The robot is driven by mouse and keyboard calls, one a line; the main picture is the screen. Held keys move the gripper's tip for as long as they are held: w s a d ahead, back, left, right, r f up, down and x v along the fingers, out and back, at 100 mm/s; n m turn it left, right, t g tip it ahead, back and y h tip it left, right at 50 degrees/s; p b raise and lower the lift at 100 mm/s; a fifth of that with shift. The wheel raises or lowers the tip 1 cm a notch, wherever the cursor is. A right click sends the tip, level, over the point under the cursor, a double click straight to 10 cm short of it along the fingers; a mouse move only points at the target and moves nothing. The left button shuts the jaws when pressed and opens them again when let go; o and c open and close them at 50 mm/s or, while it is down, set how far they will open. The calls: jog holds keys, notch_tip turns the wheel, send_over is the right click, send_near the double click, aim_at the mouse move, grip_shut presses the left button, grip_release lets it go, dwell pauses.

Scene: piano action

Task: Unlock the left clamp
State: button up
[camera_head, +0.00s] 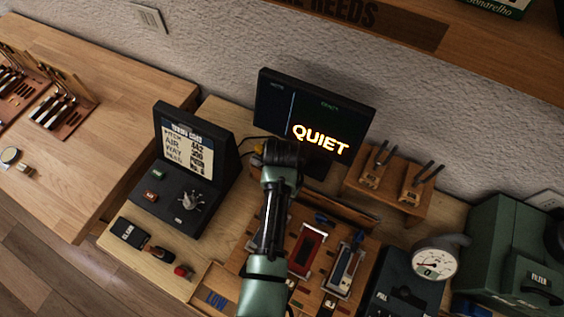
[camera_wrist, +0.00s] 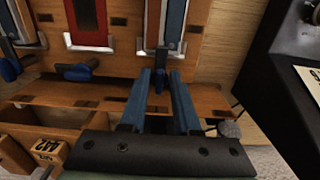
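In the wrist view, a wooden fixture board (camera_wrist: 110,92) carries a red plate (camera_wrist: 88,24) between two blue-and-grey pieces. A clamp with a small blue lever (camera_wrist: 158,80) stands below the right-hand blue piece (camera_wrist: 173,22). By the console beside it, this appears to be the left clamp; my arm hides it in the head view. Two more blue levers are a middle one (camera_wrist: 76,72) and a far-left one (camera_wrist: 9,70). My gripper (camera_wrist: 160,75) is open, its two fingers apart with the right-hand lever showing between their tips. Contact cannot be told. Whether the clamp is locked is unclear.
In the head view, a black console (camera_head: 185,215) stands left of my arm and a monitor (camera_head: 315,110) reading QUIET behind it. A wooden tool rack (camera_head: 385,200), a pressure gauge (camera_head: 435,262) and a green machine (camera_head: 505,245) crowd the right. A red knob (camera_head: 182,271) lies front left.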

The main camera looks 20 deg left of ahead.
grip_shut()
jog(key=shift+n, duration=0.3)
jog(key=n, duration=0.1)
jog(key=n+p, duration=0.1)
jog(key=n, duration=0.1)
jog(key=shift+d+r+n+p, duration=0.1)
jog(key=shift+d+n+p, duration=0.1)
jog(key=shift+n+p, duration=0.1)
jog(key=n+p, duration=0.1)
jog(key=n, duration=0.3)
jog(key=shift+w+d, duration=0.1)
jog(key=shift+w, duration=0.05)
jog(key=n, duration=0.5)
jog(key=shift+w+d+p, duration=0.1)
jog(key=shift+w+p, duration=0.05)
jog(key=shift+p, duration=0.2)
jog(key=n, duration=0.4)
jog(key=shift+w+n, duration=0.15)
jog(key=shift+n, duration=0.15)
jog(key=o, duration=0.7)
grip_release()
jog(key=shift+c, duration=0.2)
